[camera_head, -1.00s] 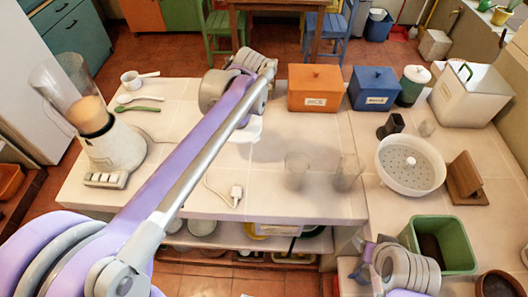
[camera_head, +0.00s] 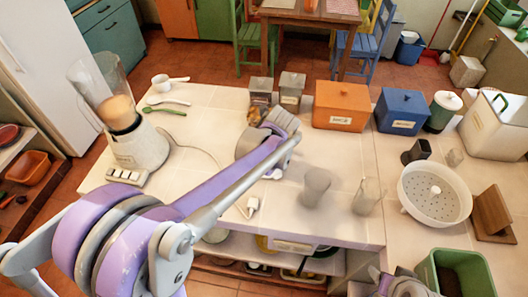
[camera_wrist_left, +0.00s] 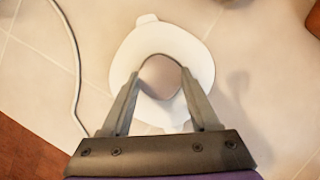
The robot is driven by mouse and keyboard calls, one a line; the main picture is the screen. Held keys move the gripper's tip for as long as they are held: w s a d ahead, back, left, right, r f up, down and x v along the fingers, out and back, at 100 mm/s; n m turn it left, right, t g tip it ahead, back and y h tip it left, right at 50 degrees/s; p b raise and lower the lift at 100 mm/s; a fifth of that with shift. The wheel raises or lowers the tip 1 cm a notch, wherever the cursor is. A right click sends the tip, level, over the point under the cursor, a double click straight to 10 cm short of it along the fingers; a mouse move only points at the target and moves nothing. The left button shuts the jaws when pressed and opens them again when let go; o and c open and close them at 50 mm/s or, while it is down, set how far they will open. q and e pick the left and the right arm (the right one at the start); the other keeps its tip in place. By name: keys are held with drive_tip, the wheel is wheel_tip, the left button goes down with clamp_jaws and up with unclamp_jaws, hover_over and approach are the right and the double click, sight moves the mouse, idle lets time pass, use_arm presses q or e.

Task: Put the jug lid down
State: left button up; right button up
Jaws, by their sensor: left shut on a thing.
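The jug lid (camera_wrist_left: 163,38) is a white disc with a small tab at its edge and a round knob in the middle. My left gripper (camera_wrist_left: 160,76) is shut on its knob, with a finger on either side. The lid is over the pale tiled counter (camera_wrist_left: 35,70), and a shadow falls to its right. I cannot tell whether it touches the tiles. In the head view only a white edge of the lid (camera_head: 273,173) shows below my left wrist, which hides the fingers.
A blender (camera_head: 125,125) stands at the left. A cable with a plug (camera_head: 251,206) lies near the lid. Two metal tins (camera_head: 291,88), an orange box (camera_head: 341,105) and a blue box (camera_head: 402,110) stand behind.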

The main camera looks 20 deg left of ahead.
use_arm(q)
drive_tip(key=shift+f, duration=0.25)
drive_tip(key=o, duration=1.4)
drive_tip(key=shift+r, duration=0.1)
drive_tip(key=shift+o, duration=0.2)
drive_tip(key=v, duration=1.2)
drive_tip(key=s+f+n+t+h, duration=0.1)
drive_tip(key=s+f+n, duration=0.2)
drive_tip(key=s+n, duration=0.3)
drive_tip(key=s+d+f+n+t+h, duration=0.1)
drive_tip(key=s+f+n, duration=0.2)
drive_tip(key=s+n, duration=0.3)
drive_tip(key=s+d+f+n+h, duration=0.1)
drive_tip(key=s+f+n, duration=0.3)
drive_tip(key=n, duration=1)
drive_tip(key=shift+s+t+h+p, duration=0.3)
drive_tip(key=shift+s+t, duration=0.1)
drive_tip(key=shift+s, duration=0.7)
